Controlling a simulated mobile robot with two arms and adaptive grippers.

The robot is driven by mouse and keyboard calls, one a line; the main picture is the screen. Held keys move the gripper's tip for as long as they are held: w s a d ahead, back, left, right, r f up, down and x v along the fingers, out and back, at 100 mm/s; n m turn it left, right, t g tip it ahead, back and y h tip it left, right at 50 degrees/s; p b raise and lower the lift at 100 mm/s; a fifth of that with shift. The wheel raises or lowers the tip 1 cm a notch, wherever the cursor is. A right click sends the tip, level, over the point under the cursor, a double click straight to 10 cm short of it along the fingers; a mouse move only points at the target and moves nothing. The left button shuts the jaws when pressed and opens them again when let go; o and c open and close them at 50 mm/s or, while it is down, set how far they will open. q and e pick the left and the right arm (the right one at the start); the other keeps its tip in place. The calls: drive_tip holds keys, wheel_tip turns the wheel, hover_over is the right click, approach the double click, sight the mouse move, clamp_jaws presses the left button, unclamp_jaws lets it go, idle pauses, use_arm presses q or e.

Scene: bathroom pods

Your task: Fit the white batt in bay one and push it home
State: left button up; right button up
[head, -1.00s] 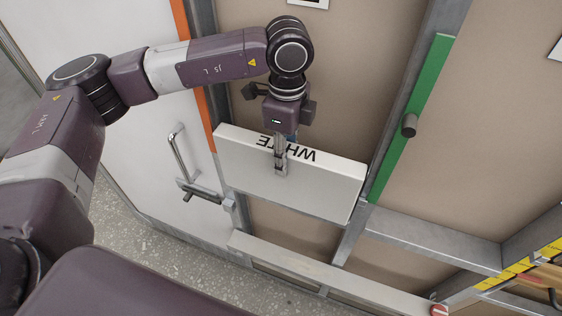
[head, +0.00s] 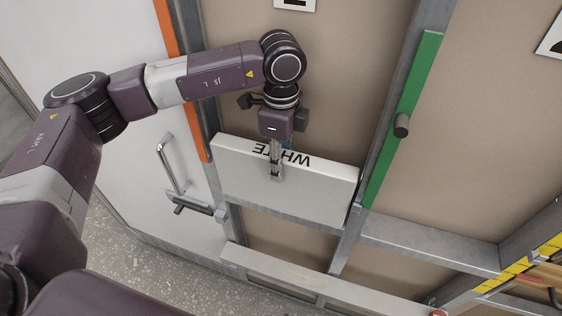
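The white batt (head: 320,185) is a pale slab with "WHITE" lettered on it, upside down in the head view. It stands low in the left bay, between the stud by the orange strip (head: 169,45) and the stud by the green strip (head: 404,120). It sits just above a metal cross rail (head: 290,215). My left gripper (head: 276,172) comes down from above. Its fingers are shut at the middle of the batt; the far side of the grip is hidden. How deep the batt sits is hard to tell. My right gripper is not in view.
A dark round knob (head: 401,125) sticks out by the green strip. A white door with a metal handle (head: 170,160) and latch (head: 190,204) is at left. A pale sill (head: 330,282) runs below. A yellow marked strip (head: 520,265) is at lower right.

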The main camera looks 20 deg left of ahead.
use_arm(q)
drive_tip(key=o, duration=0.5)
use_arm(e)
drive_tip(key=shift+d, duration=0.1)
use_arm(q)
drive_tip(key=shift+r, duration=0.1)
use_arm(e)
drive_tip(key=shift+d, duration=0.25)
use_arm(q)
wheel_tip(320, 180, up, 12)
drive_tip(key=shift+f, duration=0.1)
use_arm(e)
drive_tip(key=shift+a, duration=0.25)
